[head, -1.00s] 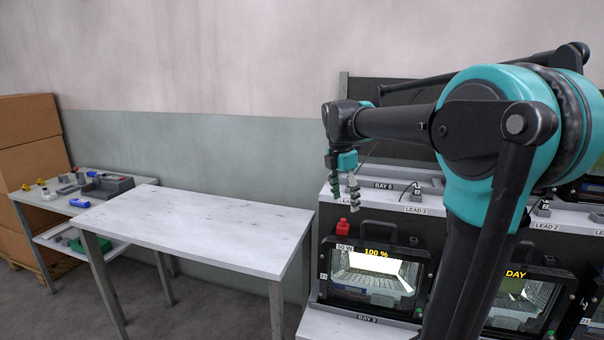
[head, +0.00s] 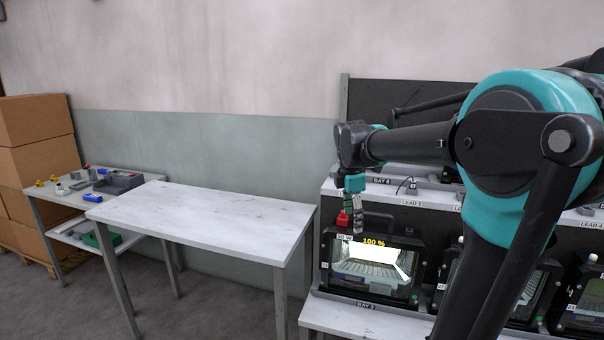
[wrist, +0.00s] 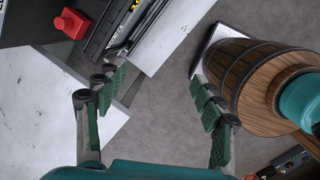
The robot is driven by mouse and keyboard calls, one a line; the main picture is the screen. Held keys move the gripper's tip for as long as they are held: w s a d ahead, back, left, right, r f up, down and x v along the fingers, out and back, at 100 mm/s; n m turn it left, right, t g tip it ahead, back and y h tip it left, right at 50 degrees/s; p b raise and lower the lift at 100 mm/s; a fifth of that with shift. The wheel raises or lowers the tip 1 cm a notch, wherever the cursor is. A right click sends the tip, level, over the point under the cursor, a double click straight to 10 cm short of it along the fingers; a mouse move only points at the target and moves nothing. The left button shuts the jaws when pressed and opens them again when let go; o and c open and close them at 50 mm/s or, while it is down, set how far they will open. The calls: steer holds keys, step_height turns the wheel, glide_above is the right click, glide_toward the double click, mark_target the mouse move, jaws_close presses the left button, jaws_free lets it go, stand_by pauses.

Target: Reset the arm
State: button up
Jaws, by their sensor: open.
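My gripper (head: 358,212) hangs from the teal and black arm, in front of the bay shelving and above the lit floodlight housing in the head view. In the wrist view my gripper (wrist: 157,105) has its two fingers spread wide with only grey floor between them, so it is open and empty. The floodlight housing (head: 368,268) reads 100 % and stands on the lower shelf behind the BAY 3 label. A red block (head: 343,219) is beside the fingers in the head view and shows at the upper left in the wrist view (wrist: 72,23).
A bare white table (head: 205,218) stands left of the shelving. A side table (head: 75,199) with small parts and a grey bin (head: 118,182) is further left, near stacked cartons (head: 35,145). A wooden barrel (wrist: 255,85) is right of the fingers in the wrist view.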

steer(key=s+d+f+m+t+y, duration=0.1)
steer(key=s+d+f+m, duration=0.3)
steer(key=s+f+m, duration=1.4)
step_height(320, 180, down, 3)
steer(key=shift+s+d+r+m+t, duration=0.2)
steer(key=shift+s+m+t, duration=0.2)
steer(key=shift+m+t, duration=0.5)
